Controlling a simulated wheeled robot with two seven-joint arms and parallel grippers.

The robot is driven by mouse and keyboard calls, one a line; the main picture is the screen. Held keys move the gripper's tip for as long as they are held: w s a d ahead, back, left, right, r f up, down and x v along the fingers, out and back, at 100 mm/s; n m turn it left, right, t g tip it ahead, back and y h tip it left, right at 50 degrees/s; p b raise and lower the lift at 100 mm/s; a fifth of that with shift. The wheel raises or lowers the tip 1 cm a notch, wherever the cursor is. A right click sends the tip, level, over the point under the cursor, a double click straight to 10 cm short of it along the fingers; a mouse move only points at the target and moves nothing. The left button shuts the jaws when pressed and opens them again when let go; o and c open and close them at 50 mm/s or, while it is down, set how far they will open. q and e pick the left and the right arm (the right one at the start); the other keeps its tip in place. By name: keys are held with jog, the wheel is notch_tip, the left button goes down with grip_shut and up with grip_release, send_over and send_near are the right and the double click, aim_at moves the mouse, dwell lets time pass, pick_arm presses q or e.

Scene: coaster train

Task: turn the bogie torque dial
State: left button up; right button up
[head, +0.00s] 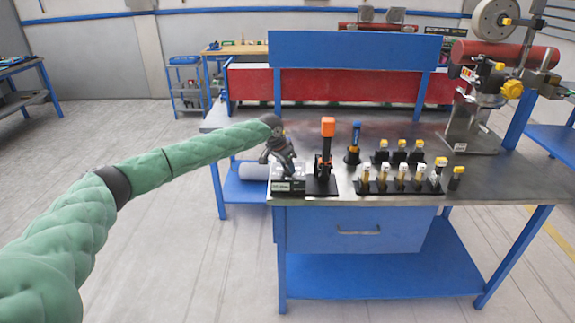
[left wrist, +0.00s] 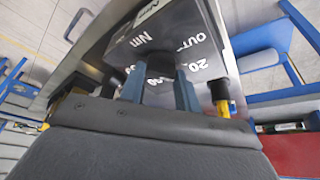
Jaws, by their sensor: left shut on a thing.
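The bogie torque dial unit (head: 288,186) stands at the front left corner of the workbench, a small block with a dark label on its front. My left gripper (head: 280,156) reaches down onto it from above. In the left wrist view the dial's grey face (left wrist: 165,38) shows white markings, among them "Nm", "OUT", "100" and "20". The two blue-grey fingers of my left gripper (left wrist: 161,88) are shut on the dial's knob, which is mostly hidden between them. The pointer and its setting cannot be made out. My right gripper is not in view.
Right beside the dial stands an orange-topped tool (head: 327,128) on a black base. Further right are a blue-and-black tool (head: 354,143) and racks of yellow-capped pieces (head: 398,181). A machine (head: 485,95) stands at the back right. The bench's middle back is clear.

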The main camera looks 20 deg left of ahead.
pick_arm(q)
jog(key=m+h, duration=0.1)
jog(key=m, duration=0.1)
jog(key=shift+w+m, duration=0.1)
jog(key=shift+m, duration=0.2)
jog(key=shift+m+g, duration=0.4)
jog(key=shift+m+h, duration=0.3)
jog(key=shift+m, duration=0.5)
jog(key=shift+w+a+m+g, duration=0.1)
jog(key=shift+m+g, duration=0.3)
jog(key=shift+m, duration=0.6)
jog(key=shift+r+m+g+b, duration=0.1)
jog(key=shift+m+g+b, duration=0.2)
jog(key=shift+b, duration=0.05)
jog(key=shift+m, duration=0.3)
jog(key=o, duration=1)
jog(key=shift+a, duration=0.1)
jog(key=shift+a+r+b, duration=0.1)
jog(key=shift+r+b, duration=0.2)
jog(key=b+v, duration=0.2)
jog(key=v, duration=0.4)
jog(key=shift+a, duration=0.1)
jog(key=shift+a+r, duration=0.2)
jog(key=shift+r, duration=0.25)
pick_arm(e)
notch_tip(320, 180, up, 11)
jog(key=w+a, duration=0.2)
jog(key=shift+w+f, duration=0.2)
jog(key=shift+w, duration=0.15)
